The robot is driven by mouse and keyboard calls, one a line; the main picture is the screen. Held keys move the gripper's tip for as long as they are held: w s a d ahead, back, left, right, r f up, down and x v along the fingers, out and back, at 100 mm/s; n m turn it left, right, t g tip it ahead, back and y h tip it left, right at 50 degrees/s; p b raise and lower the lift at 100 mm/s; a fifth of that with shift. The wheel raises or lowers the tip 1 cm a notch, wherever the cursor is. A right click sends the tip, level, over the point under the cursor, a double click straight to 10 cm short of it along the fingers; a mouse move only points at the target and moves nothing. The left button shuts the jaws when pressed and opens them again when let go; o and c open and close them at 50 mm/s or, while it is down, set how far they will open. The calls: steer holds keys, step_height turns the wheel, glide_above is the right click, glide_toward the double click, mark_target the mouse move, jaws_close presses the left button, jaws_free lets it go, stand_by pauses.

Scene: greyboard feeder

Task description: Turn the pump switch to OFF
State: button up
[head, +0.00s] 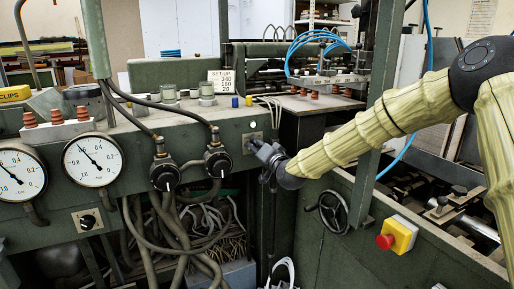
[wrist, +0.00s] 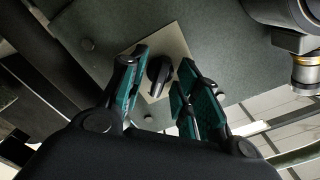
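A black rotary switch (wrist: 160,74) sits on a pale square plate (wrist: 173,47) on the green panel, seen in the wrist view. In the head view the plate (head: 252,136) shows just above my gripper (head: 254,146), which hides the knob. My gripper's two teal-padded fingers (wrist: 163,72) are open, one on each side of the knob, with visible gaps; they do not appear shut on it. No label is readable, so I cannot tell the switch's marked position. A second black knob (head: 88,221) on a pale plate sits at the lower left.
Two gauges (head: 93,160) and two black cable connectors (head: 165,175) are left of my gripper. A handwheel (head: 334,212) and a red emergency button on a yellow box (head: 398,235) are at lower right. Cables hang below the panel.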

steer(key=c, duration=0.6)
steer(key=shift+c, duration=0.2)
steer(key=shift+n, duration=0.4)
steer(key=n+b, duration=0.7)
steer(key=n, duration=0.9)
steer(key=shift+n, duration=0.7)
steer(key=o, duration=0.7)
